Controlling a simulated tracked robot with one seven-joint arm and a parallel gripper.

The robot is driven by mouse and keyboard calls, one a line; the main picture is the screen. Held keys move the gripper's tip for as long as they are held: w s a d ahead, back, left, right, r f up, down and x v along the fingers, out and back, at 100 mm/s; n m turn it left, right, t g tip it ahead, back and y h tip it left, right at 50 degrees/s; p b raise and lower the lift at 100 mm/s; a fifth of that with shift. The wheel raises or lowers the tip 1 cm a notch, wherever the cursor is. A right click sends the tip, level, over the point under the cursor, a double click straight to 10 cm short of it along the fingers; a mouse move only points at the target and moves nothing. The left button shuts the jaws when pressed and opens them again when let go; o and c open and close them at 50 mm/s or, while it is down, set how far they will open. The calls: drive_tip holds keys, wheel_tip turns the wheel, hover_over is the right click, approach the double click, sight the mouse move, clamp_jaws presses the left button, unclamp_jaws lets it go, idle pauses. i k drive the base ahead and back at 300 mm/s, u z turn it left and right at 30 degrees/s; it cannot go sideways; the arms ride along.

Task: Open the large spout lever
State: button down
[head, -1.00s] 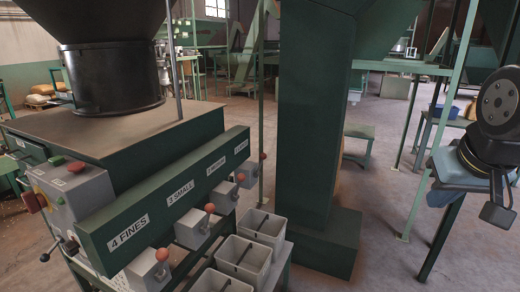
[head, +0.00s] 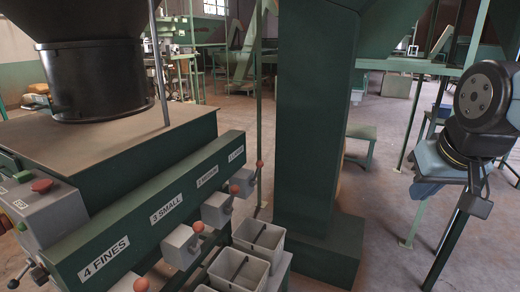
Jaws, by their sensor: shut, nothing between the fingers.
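The large spout is the farthest on the green labelled beam (head: 150,205), under the "1 LARGE" sign (head: 236,155). Its lever (head: 259,164) ends in a small orange-red ball and stands up beside a grey spout box (head: 245,181). My gripper (head: 478,207) is at the right of the head view, hanging below my dark wrist. It is shut and empty, far to the right of the lever and not touching it. The fingertips are small and dark here.
Nearer levers with orange balls belong to the medium (head: 234,189), small (head: 197,226) and fines (head: 141,285) spouts. Grey bins (head: 259,240) stand below the spouts. A thick green column (head: 315,120) stands between the lever and my arm. Open floor (head: 385,215) lies right of the column.

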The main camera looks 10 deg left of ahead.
sight(259, 164)
drive_tip(key=i, duration=1.35)
drive_tip(key=z, duration=0.05)
